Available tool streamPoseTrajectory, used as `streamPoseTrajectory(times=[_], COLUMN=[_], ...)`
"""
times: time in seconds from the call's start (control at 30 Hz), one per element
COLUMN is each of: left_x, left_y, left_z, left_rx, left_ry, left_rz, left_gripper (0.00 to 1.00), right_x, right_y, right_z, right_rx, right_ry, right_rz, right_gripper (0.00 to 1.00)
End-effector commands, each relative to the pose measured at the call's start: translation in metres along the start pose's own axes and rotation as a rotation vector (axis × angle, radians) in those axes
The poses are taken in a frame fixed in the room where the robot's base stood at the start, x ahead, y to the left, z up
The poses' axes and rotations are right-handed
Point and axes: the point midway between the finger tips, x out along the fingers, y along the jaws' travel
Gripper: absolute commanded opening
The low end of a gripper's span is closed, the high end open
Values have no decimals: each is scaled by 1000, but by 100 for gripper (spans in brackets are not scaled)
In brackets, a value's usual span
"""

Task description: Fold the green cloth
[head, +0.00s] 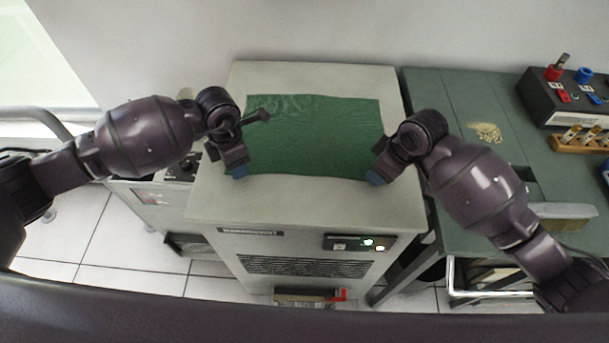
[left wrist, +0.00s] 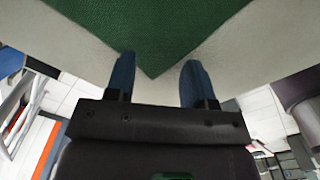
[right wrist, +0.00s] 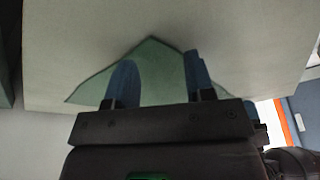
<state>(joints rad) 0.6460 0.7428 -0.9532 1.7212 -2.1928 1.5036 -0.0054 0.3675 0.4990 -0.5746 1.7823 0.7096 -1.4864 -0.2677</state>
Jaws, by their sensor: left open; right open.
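The green cloth (head: 315,135) lies spread out flat on top of the pale cabinet (head: 300,205), with slight wrinkles near its far left edge. My left gripper (head: 238,172) is at the cloth's near left corner. In the left wrist view its two blue fingers (left wrist: 155,80) stand apart with a corner of the cloth (left wrist: 150,40) between and beyond them. My right gripper (head: 376,179) is at the near right corner. In the right wrist view its blue fingers (right wrist: 158,80) are apart, with a cloth corner (right wrist: 152,72) between them. Neither gripper is closed on the cloth.
A green table (head: 460,110) stands to the right, with a black box (head: 565,100) carrying red and blue terminals and a wooden rack (head: 580,142). A white wall is behind the cabinet. The cabinet top's front strip is bare.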

Motion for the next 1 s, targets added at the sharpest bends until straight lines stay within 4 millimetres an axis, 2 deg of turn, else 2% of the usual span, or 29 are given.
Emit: streamPoseTrajectory(times=[0.83, 1.0], left_x=[6, 6], left_y=[0, 0], left_z=[0, 0], left_rx=[-1, -1], left_ry=[1, 2], left_rz=[-1, -2], left_gripper=[49, 37], right_x=[5, 6], right_y=[0, 0], right_z=[2, 2], right_rx=[0, 1], right_ry=[-1, -2], right_rz=[-1, -1], right_gripper=[49, 38])
